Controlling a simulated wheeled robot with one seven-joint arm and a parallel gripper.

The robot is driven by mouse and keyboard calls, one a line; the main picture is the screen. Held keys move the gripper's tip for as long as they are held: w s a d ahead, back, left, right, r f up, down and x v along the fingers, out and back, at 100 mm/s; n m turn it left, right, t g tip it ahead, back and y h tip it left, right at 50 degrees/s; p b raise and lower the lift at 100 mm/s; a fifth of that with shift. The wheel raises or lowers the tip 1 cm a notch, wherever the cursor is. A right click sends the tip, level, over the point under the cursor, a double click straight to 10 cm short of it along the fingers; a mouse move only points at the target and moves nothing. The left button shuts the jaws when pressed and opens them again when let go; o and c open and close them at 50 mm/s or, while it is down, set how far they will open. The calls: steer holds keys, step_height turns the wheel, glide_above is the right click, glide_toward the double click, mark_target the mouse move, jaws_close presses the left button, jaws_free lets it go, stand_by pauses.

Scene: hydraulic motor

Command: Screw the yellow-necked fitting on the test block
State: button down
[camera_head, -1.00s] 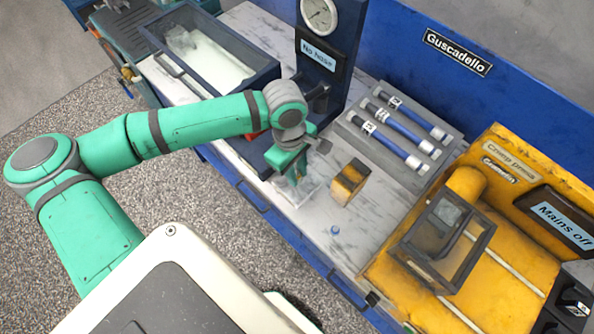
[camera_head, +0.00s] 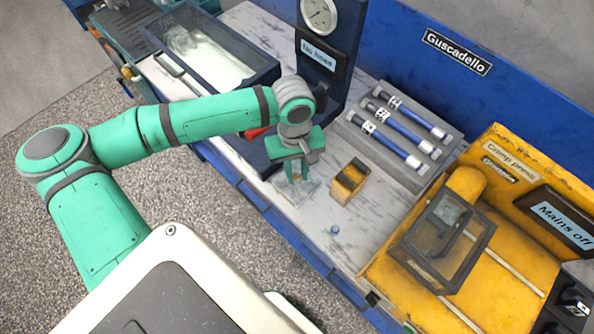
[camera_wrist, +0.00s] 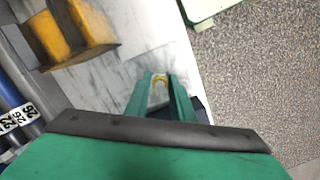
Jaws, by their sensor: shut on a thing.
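My gripper (camera_head: 293,176) points down over the worktop, in front of the dark gauge stand. In the wrist view my gripper (camera_wrist: 160,88) is shut on a small yellow ringed part, which looks like the neck of the yellow-necked fitting (camera_wrist: 159,78). The rest of the fitting is hard to make out between the fingers. A pale, clear-looking tray or holder (camera_head: 306,190) lies right under the fingertips; I cannot tell if the fitting touches it. A yellow block with a dark top (camera_head: 350,180) stands just right of the gripper. I cannot tell for sure which thing is the test block.
The gauge stand (camera_head: 333,50) reads "No hose". A grey rack (camera_head: 350,128) holds several blue hoses. The yellow crimp press (camera_head: 520,245) stands at right, its display reading "Mains off". A small blue cap (camera_head: 335,230) lies near the front edge. A blue-framed bin (camera_head: 250,82) is at left.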

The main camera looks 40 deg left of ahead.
steer(key=m, duration=0.4)
steer(key=shift+m, duration=0.3)
steer(key=shift+y, duration=0.3)
steer(key=c, duration=1.7)
jaws_free()
steer(key=shift+m, duration=0.4)
steer(key=shift+o, duration=0.2)
steer(key=n, duration=0.4)
steer(key=shift+n, duration=0.3)
steer(key=n, duration=0.3)
steer(key=shift+d+n+t+h, duration=0.1)
steer(key=shift+n+t+h, duration=0.25)
steer(key=shift+n, duration=1.05)
